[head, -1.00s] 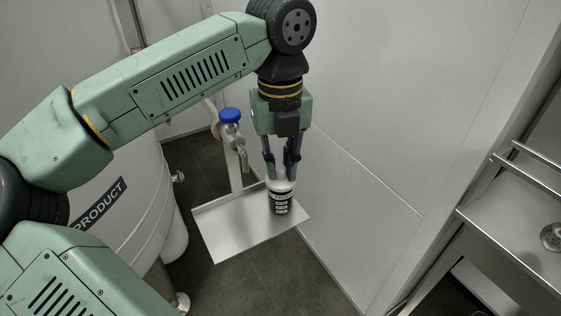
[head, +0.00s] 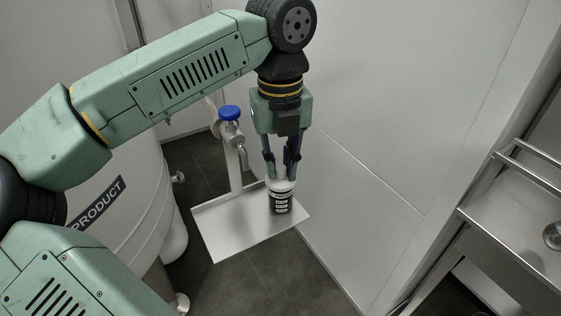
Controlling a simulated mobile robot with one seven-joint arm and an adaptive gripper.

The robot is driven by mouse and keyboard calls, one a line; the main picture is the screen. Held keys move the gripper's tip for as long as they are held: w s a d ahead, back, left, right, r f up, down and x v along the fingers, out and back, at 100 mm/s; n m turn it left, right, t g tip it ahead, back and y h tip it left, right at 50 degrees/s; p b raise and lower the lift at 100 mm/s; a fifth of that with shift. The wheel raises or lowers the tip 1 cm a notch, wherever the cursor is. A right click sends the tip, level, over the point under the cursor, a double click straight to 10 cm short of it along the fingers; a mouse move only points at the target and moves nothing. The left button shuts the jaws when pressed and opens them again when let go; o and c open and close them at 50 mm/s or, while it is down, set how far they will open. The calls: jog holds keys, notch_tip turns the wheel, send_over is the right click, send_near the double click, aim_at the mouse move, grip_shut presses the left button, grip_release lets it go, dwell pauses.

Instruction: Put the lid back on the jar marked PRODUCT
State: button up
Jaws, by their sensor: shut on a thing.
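The jar (head: 281,203), white with a dark label of pale print, stands upright on a metal tray (head: 235,239) near its right side. The label is too small to read. My gripper (head: 281,175) points straight down over the jar, its two fingers shut on the white lid (head: 281,184) at the jar's top. The lid is at the mouth, in line with the jar. I cannot tell whether it is fully seated. The fingertips partly cover the lid's sides.
A tap with a blue cap (head: 230,113) stands behind the tray, left of my gripper. A large tank marked PRODUCT (head: 135,225) is at the left. A pale wall (head: 400,120) is close on the right, with a metal bench (head: 510,230) beyond.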

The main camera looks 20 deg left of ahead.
dwell(0.4)
jog(key=o, duration=0.9)
jog(key=shift+c, duration=0.2)
jog(key=o, duration=0.5)
jog(key=shift+r+p, duration=2.3)
jog(key=shift+r, duration=1.2)
jog(key=shift+c, duration=0.6)
